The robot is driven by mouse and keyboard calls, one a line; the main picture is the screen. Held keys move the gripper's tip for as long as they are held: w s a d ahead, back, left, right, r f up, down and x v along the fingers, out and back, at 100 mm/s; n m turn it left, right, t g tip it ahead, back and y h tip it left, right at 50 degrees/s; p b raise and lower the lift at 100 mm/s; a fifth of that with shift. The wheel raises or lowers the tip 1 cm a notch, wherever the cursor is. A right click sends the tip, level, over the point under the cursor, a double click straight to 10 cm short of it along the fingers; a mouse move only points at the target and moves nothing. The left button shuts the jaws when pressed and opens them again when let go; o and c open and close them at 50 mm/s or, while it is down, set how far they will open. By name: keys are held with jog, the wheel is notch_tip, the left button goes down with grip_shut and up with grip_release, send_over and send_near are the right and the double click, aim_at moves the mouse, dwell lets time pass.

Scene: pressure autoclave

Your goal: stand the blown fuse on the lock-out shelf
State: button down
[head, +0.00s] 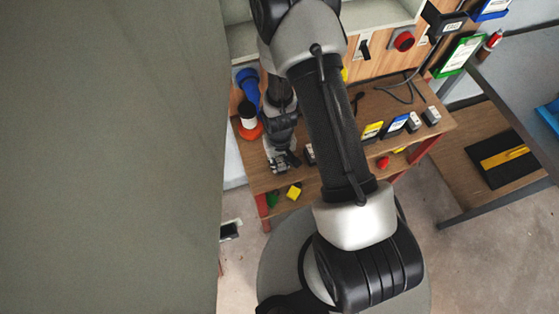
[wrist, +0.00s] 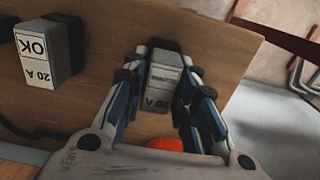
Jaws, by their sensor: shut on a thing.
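My gripper (head: 283,162) points down over the left part of the wooden bench in the head view. In the wrist view its two blue-padded fingers (wrist: 162,68) are shut on a grey fuse (wrist: 160,96) with a pale label marked 20 A. The smaller print on that label is too blurred to read. The wooden surface is behind the held fuse; I cannot tell whether they touch. A second fuse (wrist: 42,52), marked 20 A OK, stands to the left, apart from the fingers. I cannot tell which surface is the lock-out shelf.
The wooden bench (head: 345,175) also carries yellow (head: 372,130) and blue (head: 395,126) labelled items and grey blocks (head: 431,115) at right. A panel with a red knob (head: 403,40) rises behind.

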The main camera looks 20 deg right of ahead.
jog(key=c, duration=1.3)
grip_release()
